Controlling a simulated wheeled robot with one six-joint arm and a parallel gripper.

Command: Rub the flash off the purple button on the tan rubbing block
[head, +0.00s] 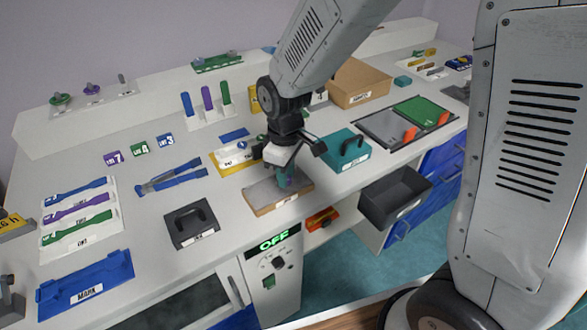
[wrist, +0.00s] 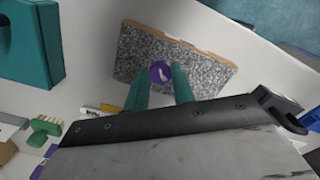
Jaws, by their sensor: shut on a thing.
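The purple button (wrist: 161,72) shows in the wrist view as a round disc with a white mark, between the tips of my gripper's teal fingers. My gripper (wrist: 159,88) is shut on it and points down at the rubbing block. The rubbing block (wrist: 183,57) has a speckled grey top and tan edges; in the head view it lies flat near the counter's front edge (head: 262,196). My gripper (head: 286,184) is over its right half there. The button is low over the grey surface; I cannot tell whether it touches. Any flash on its rim is too small to see.
A dark open bin (head: 395,195) is at the counter's front right. Blue tongs (head: 172,179) lie behind left.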

